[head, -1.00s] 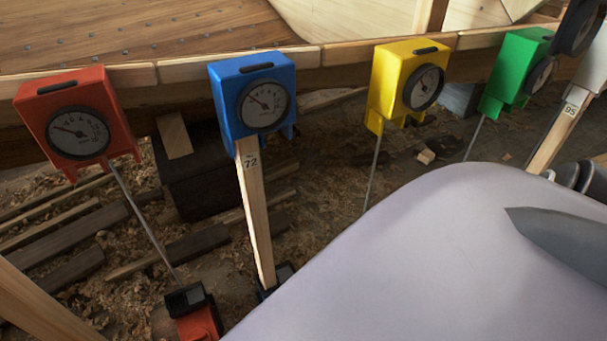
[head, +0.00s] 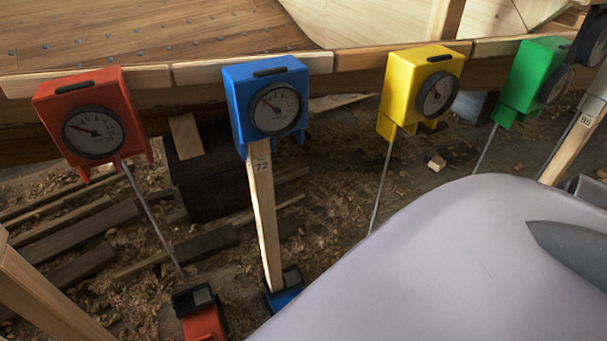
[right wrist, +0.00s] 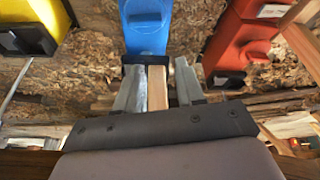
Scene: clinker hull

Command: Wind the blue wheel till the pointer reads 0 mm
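The blue gauge box (head: 240,108) sits at the hull's edge with a round dial (head: 276,109). Its pointer leans to the upper left; the figures are too small to read. A wooden post marked 72 (head: 265,215) runs down to a blue foot (head: 287,300) with a black top. In the right wrist view, the blue foot (right wrist: 147,35) is at top centre. My right gripper (right wrist: 158,80) is open, its grey fingers apart on either side of the post (right wrist: 157,90). I cannot make out the blue wheel for certain. My left gripper is not in view.
A red gauge (head: 92,125) stands left, with its red foot (head: 205,322) near the blue one. Yellow (head: 402,90) and green (head: 522,80) gauges stand right. Dark blocks and wood strips lie on the shavings. My pale arm covers the lower right.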

